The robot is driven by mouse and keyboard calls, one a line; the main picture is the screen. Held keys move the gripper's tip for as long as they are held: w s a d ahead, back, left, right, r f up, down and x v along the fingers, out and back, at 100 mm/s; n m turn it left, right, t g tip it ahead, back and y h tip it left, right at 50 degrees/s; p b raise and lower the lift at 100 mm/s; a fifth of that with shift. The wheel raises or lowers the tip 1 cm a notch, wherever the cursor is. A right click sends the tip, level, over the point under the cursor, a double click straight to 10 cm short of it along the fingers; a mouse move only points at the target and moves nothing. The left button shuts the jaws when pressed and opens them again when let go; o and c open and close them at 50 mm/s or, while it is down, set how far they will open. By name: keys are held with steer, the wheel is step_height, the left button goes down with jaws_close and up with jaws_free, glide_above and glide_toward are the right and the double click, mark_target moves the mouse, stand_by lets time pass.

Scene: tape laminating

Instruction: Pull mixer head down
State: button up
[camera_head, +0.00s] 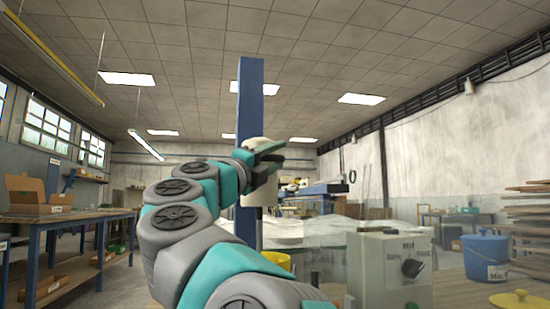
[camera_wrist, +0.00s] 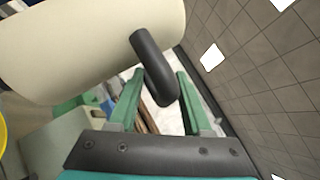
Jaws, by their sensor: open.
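The mixer head is a cream rounded body (camera_wrist: 85,45) filling the upper left of the wrist view. In the head view its cream part (camera_head: 258,144) shows beside the tall blue column (camera_head: 250,95), partly hidden by my arm. A black bent handle (camera_wrist: 150,58) sticks out of the head. My gripper (camera_wrist: 160,76) has its two green fingers apart, and the handle's end lies between them in the picture. I cannot tell whether either finger touches it. In the head view my gripper (camera_head: 272,153) is up at the column, with the handle not clearly visible.
A workbench (camera_head: 70,217) with a cardboard box (camera_head: 38,195) is at the left.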

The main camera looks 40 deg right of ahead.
steer(key=shift+a, duration=0.1)
steer(key=v, duration=0.7)
steer(key=shift+a+f+p, duration=0.15)
steer(key=shift+a+p, duration=0.15)
steer(key=shift+s, duration=0.1)
